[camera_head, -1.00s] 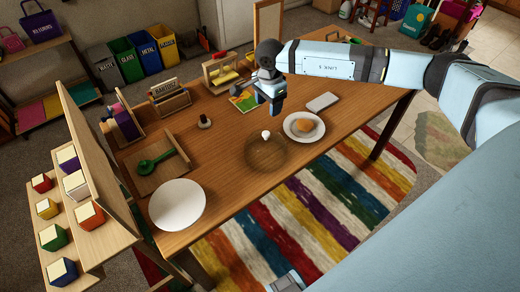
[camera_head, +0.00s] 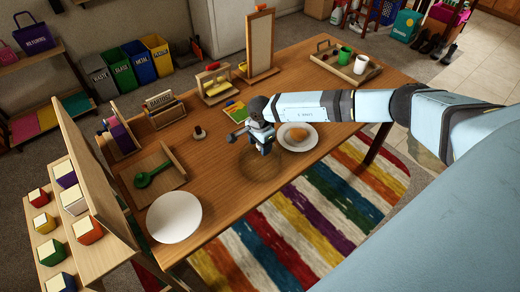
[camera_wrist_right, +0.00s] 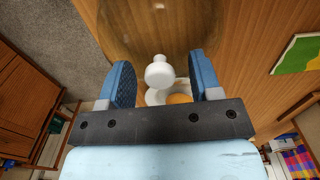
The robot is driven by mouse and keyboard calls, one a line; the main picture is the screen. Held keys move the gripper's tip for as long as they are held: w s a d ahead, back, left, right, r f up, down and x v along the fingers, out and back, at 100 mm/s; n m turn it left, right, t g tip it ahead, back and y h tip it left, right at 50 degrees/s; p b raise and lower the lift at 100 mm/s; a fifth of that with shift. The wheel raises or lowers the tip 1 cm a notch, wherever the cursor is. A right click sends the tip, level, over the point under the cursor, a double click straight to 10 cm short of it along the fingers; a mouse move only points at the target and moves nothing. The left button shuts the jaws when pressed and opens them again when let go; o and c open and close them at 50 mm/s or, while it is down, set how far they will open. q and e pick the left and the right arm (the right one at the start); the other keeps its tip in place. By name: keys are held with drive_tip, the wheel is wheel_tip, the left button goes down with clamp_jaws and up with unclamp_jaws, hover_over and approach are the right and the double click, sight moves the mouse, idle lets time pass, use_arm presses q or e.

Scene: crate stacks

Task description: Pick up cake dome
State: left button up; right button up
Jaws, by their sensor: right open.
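The cake dome is a see-through dome with a white knob on the wooden table. In the head view its faint round outline (camera_head: 262,168) shows just below my right gripper (camera_head: 262,146), which hides the knob. In the right wrist view the white knob (camera_wrist_right: 159,73) lies between the two blue fingers of my right gripper (camera_wrist_right: 160,80), with clear gaps on both sides. The clear dome wall (camera_wrist_right: 155,25) shows beyond it. The right gripper is open and empty. My left gripper is not in view.
A white plate with an orange-brown food item (camera_head: 298,137) is right of the gripper. An empty white plate (camera_head: 174,217) is at the front left. A tray with cups (camera_head: 346,62) is at the far right.

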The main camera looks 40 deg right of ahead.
drive_tip(key=shift+f, duration=0.1)
drive_tip(key=shift+c, duration=0.2)
clamp_jaws()
